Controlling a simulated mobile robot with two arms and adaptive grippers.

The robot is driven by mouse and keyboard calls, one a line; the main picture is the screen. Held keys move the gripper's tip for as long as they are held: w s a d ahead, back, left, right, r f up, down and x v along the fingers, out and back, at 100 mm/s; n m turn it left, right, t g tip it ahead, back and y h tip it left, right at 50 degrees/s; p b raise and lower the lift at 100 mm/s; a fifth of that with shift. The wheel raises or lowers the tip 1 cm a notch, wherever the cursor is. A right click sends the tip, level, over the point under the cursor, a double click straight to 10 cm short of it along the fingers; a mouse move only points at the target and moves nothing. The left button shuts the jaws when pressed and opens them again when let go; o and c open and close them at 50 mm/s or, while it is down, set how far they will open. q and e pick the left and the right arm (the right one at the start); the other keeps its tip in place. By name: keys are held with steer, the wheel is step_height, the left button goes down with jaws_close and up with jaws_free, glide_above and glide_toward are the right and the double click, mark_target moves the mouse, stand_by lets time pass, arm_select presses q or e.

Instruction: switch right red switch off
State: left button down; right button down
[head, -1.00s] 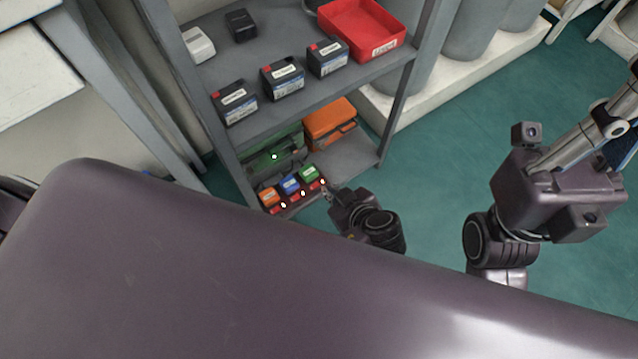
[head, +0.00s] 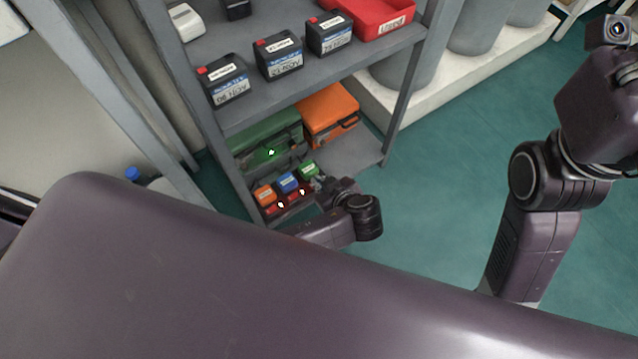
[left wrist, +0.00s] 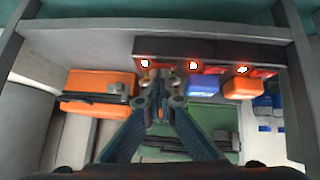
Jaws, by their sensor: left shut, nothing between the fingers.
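A low panel on the bottom shelf carries a row of red switches, each beside a bright white spot. In the head view the left red switch (head: 271,210) and middle red switch (head: 293,197) show; my gripper hides the right one. The left wrist view is turned round, so the right red switch (left wrist: 147,68) is at the left of the row, with its white spot visible. My left gripper (head: 319,182) is shut and empty, its tips (left wrist: 159,80) right by that switch; I cannot tell whether they touch it. My right gripper is out of view.
Orange (head: 264,193), blue (head: 288,181) and green (head: 309,169) blocks stand behind the switches. A green case (head: 268,135) and an orange case (head: 330,112) are behind them. The shelf above holds black batteries (head: 278,56) and a red tray (head: 377,17). A grey shelf post (head: 407,85) stands to the right.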

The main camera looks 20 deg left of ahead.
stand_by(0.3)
arm_select(q)
steer(key=shift+d+f, duration=0.1)
steer(key=shift+f, duration=0.1)
steer(key=shift+w, duration=0.1)
